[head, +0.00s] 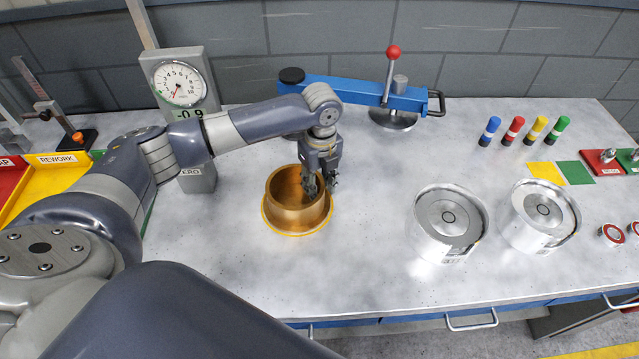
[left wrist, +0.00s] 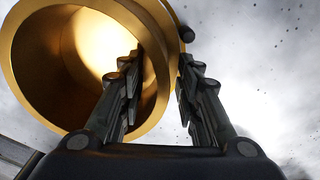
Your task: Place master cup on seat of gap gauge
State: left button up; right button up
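The master cup, a gold-coloured open cup (head: 284,207), stands upright on the bench, with a yellow ring around its base. My left gripper (head: 321,186) reaches down over the cup's right wall. In the left wrist view the cup (left wrist: 163,25) has its wall between my two fingers (left wrist: 162,85), one inside and one outside. The fingers are close to the wall, but I cannot tell whether both press on it. The gap gauge appears to be the blue arm (head: 350,91) with a red knob, above a round metal seat (head: 393,119). My right gripper is not seen.
A grey dial column (head: 185,100) stands left of the cup. Two silver cylindrical parts (head: 447,222) (head: 540,215) stand to the right. Several coloured markers (head: 512,130) stand behind them. The bench between cup and seat looks clear.

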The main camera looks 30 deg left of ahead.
pick_arm(q)
notch_tip(320, 180, up, 12)
jog(key=b, duration=0.2)
jog(key=shift+w+b, duration=0.1)
jog(key=shift+b, duration=0.25)
